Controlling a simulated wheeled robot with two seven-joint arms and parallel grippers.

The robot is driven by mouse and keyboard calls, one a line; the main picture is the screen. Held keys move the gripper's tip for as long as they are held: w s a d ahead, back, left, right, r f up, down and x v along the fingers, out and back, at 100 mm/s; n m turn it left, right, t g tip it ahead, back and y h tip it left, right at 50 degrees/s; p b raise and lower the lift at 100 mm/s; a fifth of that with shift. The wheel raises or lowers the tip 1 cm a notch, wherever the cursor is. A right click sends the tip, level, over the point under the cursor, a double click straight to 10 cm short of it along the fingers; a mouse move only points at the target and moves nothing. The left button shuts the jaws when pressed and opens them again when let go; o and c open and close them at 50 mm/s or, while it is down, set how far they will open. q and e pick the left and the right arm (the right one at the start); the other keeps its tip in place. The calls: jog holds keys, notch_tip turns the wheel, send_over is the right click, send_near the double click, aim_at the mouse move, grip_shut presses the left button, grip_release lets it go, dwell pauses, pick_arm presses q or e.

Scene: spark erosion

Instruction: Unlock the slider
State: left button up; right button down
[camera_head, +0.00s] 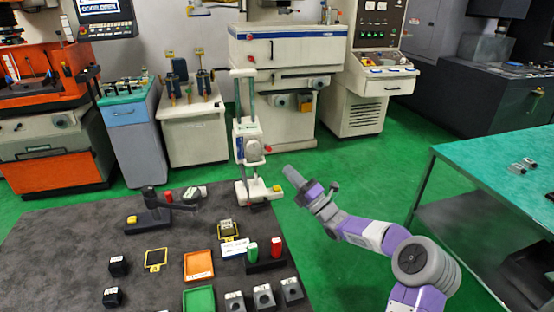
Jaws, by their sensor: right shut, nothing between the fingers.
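A tall white gauge stand with two upright columns (238,98) stands at the back edge of the dark table mat. Its slider (248,150) is a white carriage with a round grey part, part way up the columns. A small red knob (268,149) sticks out from the slider's right side. The stand's white base (262,190) rests at the mat's edge. My right gripper (292,175) is shut and empty, to the right of the stand and lower than the red knob, apart from it in the picture. My left gripper is not in view.
On the mat (60,240) are an orange tray (198,265), a green tray (199,299), a holder with green and red cylinders (265,263), several small blocks and a dark stand (150,213). A green-topped table (490,165) stands at right. Machines line the back.

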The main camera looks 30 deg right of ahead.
aim_at(267, 148)
jog(key=x, duration=0.6)
jog(key=shift+w, duration=0.2)
